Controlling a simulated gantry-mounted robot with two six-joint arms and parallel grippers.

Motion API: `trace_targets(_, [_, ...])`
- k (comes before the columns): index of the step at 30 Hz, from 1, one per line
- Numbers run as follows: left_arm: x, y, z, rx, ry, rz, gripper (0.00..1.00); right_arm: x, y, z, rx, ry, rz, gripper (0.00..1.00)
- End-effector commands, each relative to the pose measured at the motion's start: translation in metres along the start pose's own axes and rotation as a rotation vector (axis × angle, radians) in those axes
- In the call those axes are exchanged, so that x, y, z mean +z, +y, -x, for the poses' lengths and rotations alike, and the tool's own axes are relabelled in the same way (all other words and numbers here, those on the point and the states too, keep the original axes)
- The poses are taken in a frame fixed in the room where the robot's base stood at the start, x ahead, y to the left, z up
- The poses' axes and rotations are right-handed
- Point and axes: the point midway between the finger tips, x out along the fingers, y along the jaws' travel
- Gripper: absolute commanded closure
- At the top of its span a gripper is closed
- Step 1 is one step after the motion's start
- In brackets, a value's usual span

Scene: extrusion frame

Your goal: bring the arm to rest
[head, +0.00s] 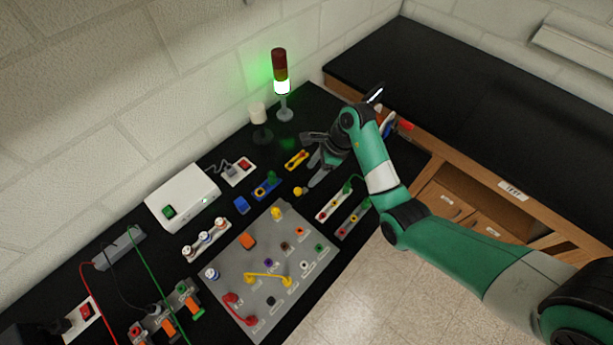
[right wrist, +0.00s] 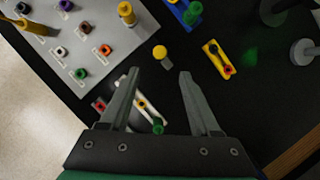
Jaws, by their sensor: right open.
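My right arm (head: 384,175) is green and black and reaches in from the lower right of the head view. Its gripper (head: 308,160) hangs over the black table near the far right end. In the right wrist view the two grey fingers (right wrist: 158,73) are spread apart with nothing between their tips. A small yellow knob-like piece (right wrist: 160,53) lies on the table just past the fingertips; it also shows in the head view (head: 299,191). My left gripper is not in view.
A grey board (head: 232,262) with coloured sockets and plugs fills the near table. A signal tower (head: 281,85) glows green at the back. A white box (head: 182,194) stands by the wall. Narrow socket strips (head: 335,203) lie below the gripper. The right-hand counter (head: 470,95) is mostly clear.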

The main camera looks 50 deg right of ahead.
Motion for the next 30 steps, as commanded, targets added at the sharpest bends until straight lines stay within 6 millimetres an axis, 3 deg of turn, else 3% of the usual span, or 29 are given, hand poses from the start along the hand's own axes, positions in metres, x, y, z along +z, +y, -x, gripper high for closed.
trace_targets(4, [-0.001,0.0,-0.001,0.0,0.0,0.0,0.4,0.0,0.0,0.009,0.0,0.0,0.0,0.37])
trace_targets(22, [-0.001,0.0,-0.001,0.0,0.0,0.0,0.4,0.006,0.004,0.006,0.007,0.0,0.016,0.37])
trace_targets(23, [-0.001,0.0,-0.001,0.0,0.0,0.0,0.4,0.012,0.007,0.005,0.01,-0.001,0.031,0.37])
trace_targets(26, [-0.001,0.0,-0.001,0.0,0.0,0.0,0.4,0.056,0.021,0.007,0.003,-0.023,0.132,0.37])
trace_targets(29, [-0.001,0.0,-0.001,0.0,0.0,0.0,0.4,0.123,0.044,0.027,-0.007,-0.168,0.279,0.37])
trace_targets(30, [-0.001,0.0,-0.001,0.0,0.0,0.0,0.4,0.155,0.054,0.038,-0.019,-0.262,0.338,0.37])
